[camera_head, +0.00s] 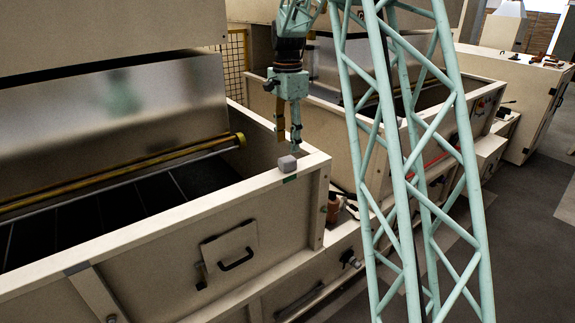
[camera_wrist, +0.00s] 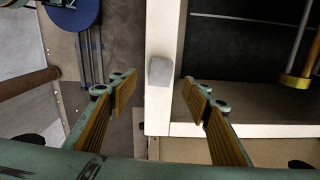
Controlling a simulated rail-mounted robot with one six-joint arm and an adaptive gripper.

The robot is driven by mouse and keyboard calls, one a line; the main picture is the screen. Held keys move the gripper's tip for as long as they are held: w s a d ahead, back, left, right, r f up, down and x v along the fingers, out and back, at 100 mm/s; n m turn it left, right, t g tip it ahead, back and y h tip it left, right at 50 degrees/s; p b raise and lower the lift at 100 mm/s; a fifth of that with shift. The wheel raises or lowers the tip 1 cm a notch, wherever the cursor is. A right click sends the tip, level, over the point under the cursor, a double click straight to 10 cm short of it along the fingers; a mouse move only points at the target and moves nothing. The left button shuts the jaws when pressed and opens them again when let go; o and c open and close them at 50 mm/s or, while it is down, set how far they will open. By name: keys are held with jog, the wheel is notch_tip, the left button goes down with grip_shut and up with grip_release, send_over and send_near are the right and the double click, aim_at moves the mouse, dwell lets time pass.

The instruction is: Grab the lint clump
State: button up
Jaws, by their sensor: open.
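The lint clump (camera_head: 287,163) is a small grey block-like lump resting on the cream top edge of the hopper, near its corner. In the wrist view the lint clump (camera_wrist: 160,72) lies on the cream rim, a little beyond and between my fingertips. My gripper (camera_head: 288,140) points down just above and beside the clump in the head view. In the wrist view my gripper (camera_wrist: 160,88) has its two ribbed fingers spread wide with nothing between them. The fingers look apart from the clump.
The hopper rim (camera_head: 180,213) is narrow, with a dark open bin (camera_head: 100,215) on one side and a drop on the other. A yellow-and-grey roller bar (camera_head: 130,175) crosses the bin. A reddish-brown bottle-like object (camera_head: 333,208) stands on a lower ledge nearby.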

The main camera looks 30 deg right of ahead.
aim_at(287, 159)
jog(key=shift+f, duration=1.55)
jog(key=shift+w+f, duration=0.1)
jog(key=shift+f, duration=2.45)
jog(key=c, duration=0.8)
